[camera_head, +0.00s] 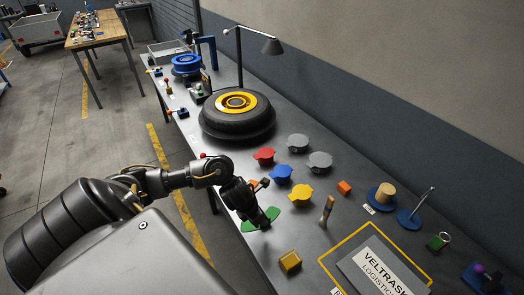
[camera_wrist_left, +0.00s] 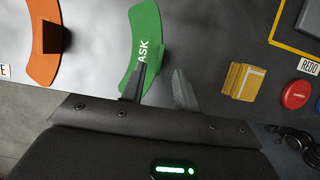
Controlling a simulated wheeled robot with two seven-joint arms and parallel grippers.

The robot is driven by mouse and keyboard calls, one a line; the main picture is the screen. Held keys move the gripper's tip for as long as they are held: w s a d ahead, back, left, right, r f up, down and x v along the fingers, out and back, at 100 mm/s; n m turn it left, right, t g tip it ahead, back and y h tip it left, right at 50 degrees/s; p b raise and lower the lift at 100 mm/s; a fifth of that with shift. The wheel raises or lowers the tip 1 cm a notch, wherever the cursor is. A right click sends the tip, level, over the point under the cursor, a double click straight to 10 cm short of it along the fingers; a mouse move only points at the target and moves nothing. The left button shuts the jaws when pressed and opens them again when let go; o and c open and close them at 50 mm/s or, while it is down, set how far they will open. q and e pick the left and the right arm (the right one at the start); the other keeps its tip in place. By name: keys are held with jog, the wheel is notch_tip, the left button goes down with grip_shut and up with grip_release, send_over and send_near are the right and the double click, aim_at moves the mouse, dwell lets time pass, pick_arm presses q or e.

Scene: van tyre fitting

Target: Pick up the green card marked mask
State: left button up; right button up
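The green card (camera_wrist_left: 145,35) is a curved piece lying flat on the grey bench. The letters "ASK" show on it in the left wrist view; the start of the word is hidden behind my finger or out of sight. In the head view the green card (camera_head: 272,214) shows on both sides of my left gripper (camera_head: 260,215). In the left wrist view my left gripper (camera_wrist_left: 160,85) has its two fingers apart with nothing between them. One finger overlaps the card's lower end; I cannot tell if they touch.
An orange card (camera_wrist_left: 43,55) lies left of the green one in the wrist view. Yellow block (camera_head: 290,261), yellow (camera_head: 301,195), blue (camera_head: 282,173) and red (camera_head: 264,154) pieces lie nearby. The Veltrask board (camera_head: 362,270) is at the front right.

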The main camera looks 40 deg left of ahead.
aim_at(272, 212)
pick_arm(q)
jog(key=shift+x, duration=2.6)
jog(key=shift+w, duration=0.15)
jog(key=shift+r, duration=0.1)
grip_shut()
